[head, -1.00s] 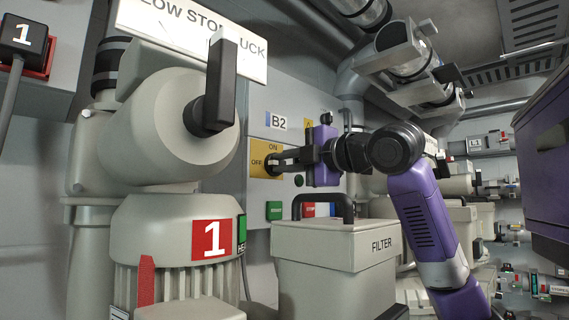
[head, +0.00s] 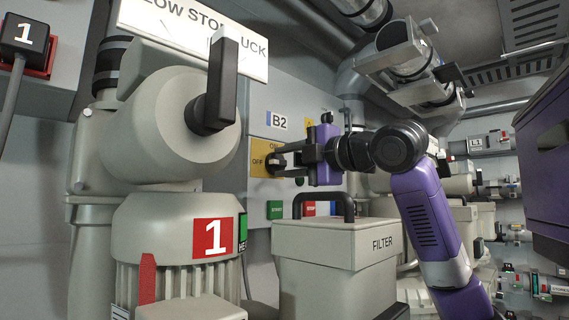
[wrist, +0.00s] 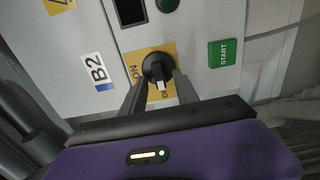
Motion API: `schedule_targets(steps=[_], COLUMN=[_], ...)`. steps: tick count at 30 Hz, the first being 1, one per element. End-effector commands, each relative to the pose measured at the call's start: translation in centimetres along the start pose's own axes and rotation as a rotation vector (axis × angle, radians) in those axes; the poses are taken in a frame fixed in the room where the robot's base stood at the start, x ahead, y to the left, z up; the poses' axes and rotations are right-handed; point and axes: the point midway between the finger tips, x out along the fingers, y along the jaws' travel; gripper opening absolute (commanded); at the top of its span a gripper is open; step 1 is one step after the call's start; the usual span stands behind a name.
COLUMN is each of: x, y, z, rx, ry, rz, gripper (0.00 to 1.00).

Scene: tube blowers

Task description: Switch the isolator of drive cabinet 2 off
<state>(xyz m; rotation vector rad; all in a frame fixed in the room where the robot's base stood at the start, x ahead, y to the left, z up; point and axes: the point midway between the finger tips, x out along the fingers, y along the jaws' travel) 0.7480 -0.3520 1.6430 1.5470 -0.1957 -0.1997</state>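The isolator of cabinet B2 is a black rotary knob (wrist: 157,67) on a yellow plate (head: 262,158) marked ON at the top and OFF at the left in the head view. In the wrist view the picture is turned: ON lies at the left, and the knob's pale-tipped handle points down toward the partly hidden OFF lettering. My gripper (head: 283,160) is at the knob. In the wrist view its two fingers (wrist: 158,96) stand on either side of the handle, with gaps showing, so it looks open. The cabinet's B2 label (wrist: 98,70) is beside the plate.
A green START button (wrist: 223,53) sits near the isolator. A FILTER box (head: 340,245) with a raised handle stands below my forearm. A large grey blower (head: 165,130) with a black lever (head: 222,85) and a red 1 plate (head: 213,238) fills the left foreground.

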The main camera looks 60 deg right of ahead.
Motion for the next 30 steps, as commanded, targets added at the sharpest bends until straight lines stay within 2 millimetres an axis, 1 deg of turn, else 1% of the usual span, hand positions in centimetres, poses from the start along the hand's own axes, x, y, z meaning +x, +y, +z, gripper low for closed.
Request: schedule_targets(steps=[9,13,18,30], x=[-4.9,-6.5,-7.3,-7.3], y=[-0.2,-0.1,-0.1,-0.1], z=[0.0,0.0,-0.1,-0.1], rx=[-0.002,-0.002,-0.002,-0.001], ry=[-0.001,-0.001,0.0,0.0], rz=[0.002,0.002,0.0,0.0], gripper=[0.36,0.36,0.36,0.36])
